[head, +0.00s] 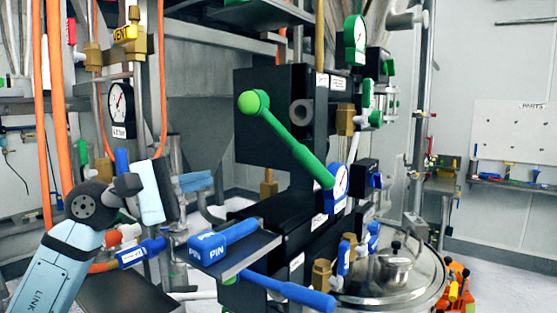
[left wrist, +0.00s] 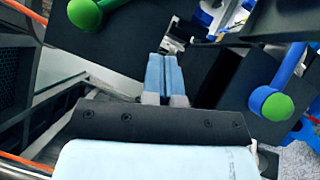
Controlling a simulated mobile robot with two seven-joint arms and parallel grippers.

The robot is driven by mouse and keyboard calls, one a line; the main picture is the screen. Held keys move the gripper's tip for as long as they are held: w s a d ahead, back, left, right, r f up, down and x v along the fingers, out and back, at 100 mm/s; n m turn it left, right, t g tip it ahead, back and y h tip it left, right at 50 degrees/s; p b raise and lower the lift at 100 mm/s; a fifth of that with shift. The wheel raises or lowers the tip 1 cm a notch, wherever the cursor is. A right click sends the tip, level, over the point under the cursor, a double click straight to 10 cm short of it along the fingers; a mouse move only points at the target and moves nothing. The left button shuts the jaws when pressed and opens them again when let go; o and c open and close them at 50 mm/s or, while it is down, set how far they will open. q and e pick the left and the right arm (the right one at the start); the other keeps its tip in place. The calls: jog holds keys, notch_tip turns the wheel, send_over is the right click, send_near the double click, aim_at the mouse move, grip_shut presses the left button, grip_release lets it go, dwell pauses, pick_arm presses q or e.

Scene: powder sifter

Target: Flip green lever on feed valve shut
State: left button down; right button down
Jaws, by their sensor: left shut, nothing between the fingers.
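The green lever (head: 290,138) has a round green knob at its raised upper-left end. It slants down to the right across black boxes to a blue-rimmed gauge (head: 338,186). My left gripper (head: 204,181) is shut and empty, its pale blue fingers pointing right, below and left of the knob and apart from it. In the left wrist view the shut fingers (left wrist: 163,74) show at the centre. My right gripper is not in view.
A blue PIN block (head: 224,240) sits on a dark shelf just below my left gripper. A blue lever (head: 288,290) extends below it. Orange hoses (head: 58,110) and a gauge (head: 121,108) stand at left. A lidded metal vessel (head: 395,278) is at lower right.

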pick_arm(q)
jog(key=p, duration=0.4)
send_near(283, 140)
jog(key=w+d, duration=0.1)
jog(key=w+d+f, duration=0.1)
jog(key=d, duration=0.1)
jog(key=w+d+f, duration=0.1)
jog(key=w+d, duration=0.1)
jog(key=shift+d+f, duration=0.15)
jog(key=shift+d, duration=0.1)
jog(key=shift+s+d+r+p, duration=0.15)
jog(key=shift+s+d+p, duration=0.2)
jog(key=shift+d, duration=0.15)
jog(key=shift+s+d+r+p, duration=0.2)
jog(key=shift+d+p, duration=0.1)
jog(key=shift+d, duration=0.2)
jog(key=shift+s+d, duration=0.2)
jog(key=shift+d, duration=0.05)
jog(key=shift+s+d, duration=0.1)
jog(key=shift+d, duration=0.15)
